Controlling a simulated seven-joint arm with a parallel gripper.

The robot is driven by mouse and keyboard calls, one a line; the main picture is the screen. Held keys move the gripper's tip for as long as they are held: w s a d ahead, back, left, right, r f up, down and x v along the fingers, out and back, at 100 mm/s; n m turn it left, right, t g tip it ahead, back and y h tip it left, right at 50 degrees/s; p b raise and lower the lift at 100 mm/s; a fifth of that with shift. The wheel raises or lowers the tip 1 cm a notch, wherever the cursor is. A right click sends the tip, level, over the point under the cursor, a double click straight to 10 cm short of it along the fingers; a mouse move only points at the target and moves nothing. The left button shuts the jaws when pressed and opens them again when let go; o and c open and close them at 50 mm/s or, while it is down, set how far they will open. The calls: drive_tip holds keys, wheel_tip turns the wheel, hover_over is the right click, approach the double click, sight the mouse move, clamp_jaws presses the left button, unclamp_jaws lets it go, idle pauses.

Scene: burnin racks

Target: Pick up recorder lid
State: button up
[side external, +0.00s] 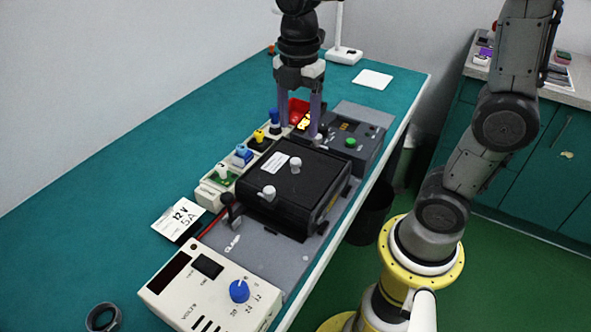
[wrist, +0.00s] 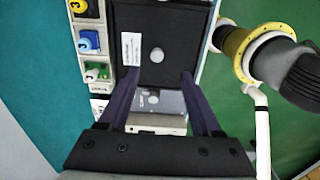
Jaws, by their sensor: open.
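A black square lid, which appears to be the recorder lid (side external: 315,180), sits on the black recorder box with a white label and pale round knobs on it. In the wrist view the lid (wrist: 178,30) lies flat ahead of the fingers, with its label and one knob visible. My gripper (side external: 299,131) points down at the far side of the box, its two purple fingers apart and empty. In the wrist view my gripper (wrist: 158,73) has its fingers spread to either side, with a pale knob (wrist: 154,99) seen between them. I cannot tell the fingertips' height above the lid.
A strip of yellow, blue and green switch modules (side external: 243,157) runs along the left of the box. A grey unit with a green button (side external: 352,143) stands behind it. A cream power supply (side external: 212,290) with a blue dial is in front. The teal bench is clear at left.

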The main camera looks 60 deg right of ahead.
sight(295, 161)
drive_tip(key=f, duration=0.9)
drive_tip(key=shift+w+a+f, duration=0.1)
drive_tip(key=shift+w, duration=0.15)
clamp_jaws()
